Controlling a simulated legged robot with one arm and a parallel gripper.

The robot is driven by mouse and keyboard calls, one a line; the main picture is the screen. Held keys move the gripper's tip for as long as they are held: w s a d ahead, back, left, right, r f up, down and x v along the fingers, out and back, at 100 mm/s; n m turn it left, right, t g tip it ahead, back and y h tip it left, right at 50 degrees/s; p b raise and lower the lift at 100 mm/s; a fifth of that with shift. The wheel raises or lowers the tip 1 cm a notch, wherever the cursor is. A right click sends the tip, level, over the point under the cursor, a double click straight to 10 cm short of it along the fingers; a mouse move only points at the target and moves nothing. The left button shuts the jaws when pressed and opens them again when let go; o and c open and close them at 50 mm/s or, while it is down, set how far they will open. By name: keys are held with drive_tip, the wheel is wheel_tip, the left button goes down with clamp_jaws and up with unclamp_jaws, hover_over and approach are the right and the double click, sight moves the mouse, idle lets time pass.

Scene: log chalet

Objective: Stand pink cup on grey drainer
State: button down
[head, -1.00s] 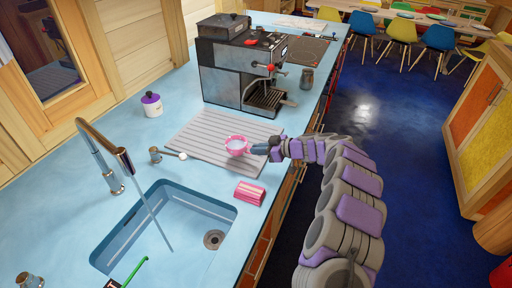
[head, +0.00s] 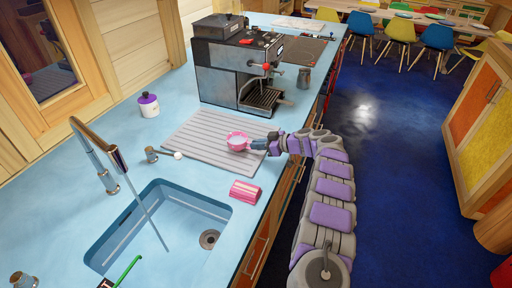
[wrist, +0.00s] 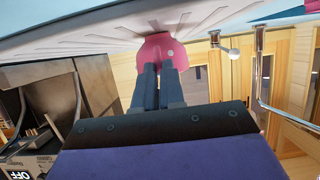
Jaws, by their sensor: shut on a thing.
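The pink cup (head: 237,142) is over the right part of the grey ribbed drainer (head: 198,140), its opening facing up. My gripper (head: 257,144) reaches in from the right and is shut on the cup's near side. In the wrist view, which is upside down, the two fingers (wrist: 158,88) meet the pink cup (wrist: 170,52). The cup's base appears at or very close to the drainer surface (wrist: 85,42); I cannot tell whether it touches.
A coffee machine (head: 232,70) stands behind the drainer, with a metal jug (head: 304,78) to its right. A pink sponge-like block (head: 245,191) and the sink (head: 150,225) lie in front. A purple-lidded jar (head: 148,105) and the tap (head: 95,155) are left.

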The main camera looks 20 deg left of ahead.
drive_tip(key=shift+d, duration=0.5)
drive_tip(key=shift+a+f, duration=0.15)
drive_tip(key=shift+a, duration=0.25)
drive_tip(key=c, duration=1.3)
unclamp_jaws()
drive_tip(key=shift+x, duration=0.75)
drive_tip(key=shift+o, duration=0.3)
drive_tip(key=shift+v, duration=0.8)
drive_tip(key=w+p+v, duration=0.1)
drive_tip(key=p+v, duration=0.1)
drive_tip(key=v, duration=1)
drive_tip(key=s+d+r+m+g+h, duration=0.1)
drive_tip(key=s+r+m+g+h, duration=0.15)
drive_tip(key=s+r, duration=0.75)
drive_tip(key=s+r+m+g+h, duration=0.1)
drive_tip(key=s+r+m+g, duration=0.15)
drive_tip(key=s+r, duration=0.75)
drive_tip(key=s+d+f+m+h, duration=0.3)
drive_tip(key=s+d+m, duration=0.1)
drive_tip(key=s+d, duration=0.5)
drive_tip(key=s+d+f+m+t+h, duration=0.1)
drive_tip(key=s+d+f+m+h, duration=0.2)
drive_tip(key=s+d, duration=0.5)
drive_tip(key=s+d+f+m+t+h, duration=0.1)
drive_tip(key=s+d+m+h, duration=0.3)
drive_tip(key=s+d, duration=0.5)
drive_tip(key=s+f+m, duration=0.1)
drive_tip(key=s, duration=0.8)
drive_tip(key=shift+d+f, duration=0.3)
drive_tip(key=shift+f, duration=0.1)
